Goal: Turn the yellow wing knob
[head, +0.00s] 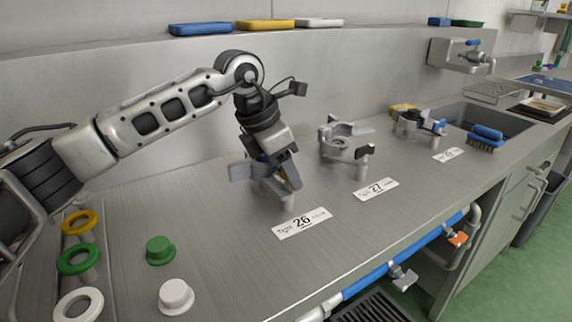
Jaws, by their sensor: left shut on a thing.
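My left gripper (282,172) points down at the nearest metal fitting (242,171), behind the label with number 26 (302,222). It is shut on a part of this fitting. The fingers hide most of the held part, and I cannot tell its colour. A grey wing of the fitting sticks out left of the fingers. No yellow wing knob shows clearly. A small yellow thing (403,109) lies behind the farthest fitting (412,126), partly hidden. My right gripper is not in view.
A similar fitting (342,142) stands behind the label with number 27 (376,189). Coloured rings (78,255), a green knob (159,249) and a white knob (176,296) are at the front left. A blue brush (485,137) lies by the sink. The front right counter is clear.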

